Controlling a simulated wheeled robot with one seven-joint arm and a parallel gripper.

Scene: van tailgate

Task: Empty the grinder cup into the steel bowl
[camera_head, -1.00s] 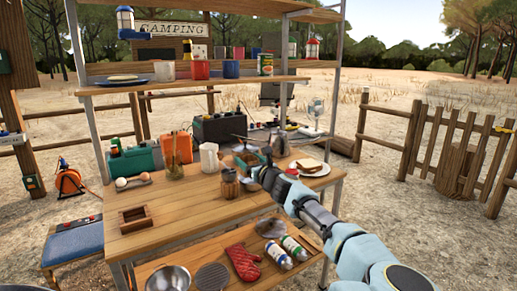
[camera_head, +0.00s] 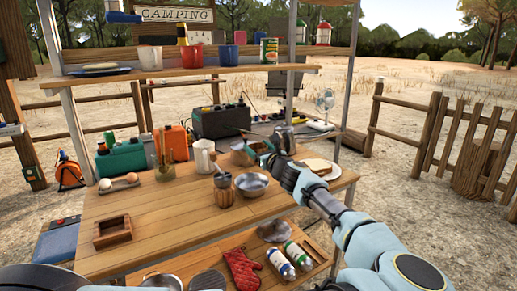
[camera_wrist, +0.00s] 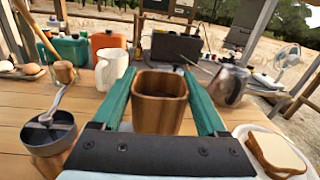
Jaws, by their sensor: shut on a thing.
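My gripper (camera_head: 262,150) is shut on a square brown wooden cup (camera_wrist: 160,98), which sits between its two teal fingers. The cup looks roughly upright with its opening facing up; I cannot make out what is in it. In the head view the cup (camera_head: 242,157) is above the table, behind the steel bowl (camera_head: 252,184). The bowl stands on the tabletop just right of the grinder (camera_head: 224,190). The grinder also shows in the wrist view (camera_wrist: 48,135) at left, with its crank on top. I cannot see the bowl in the wrist view.
A white jug (camera_head: 203,157) and a jar of sticks (camera_head: 164,168) stand left of the cup. A metal pot (camera_wrist: 229,86) and a plate of bread (camera_wrist: 272,152) are at right. A small wooden tray (camera_head: 112,228) sits at front left. The front middle tabletop is clear.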

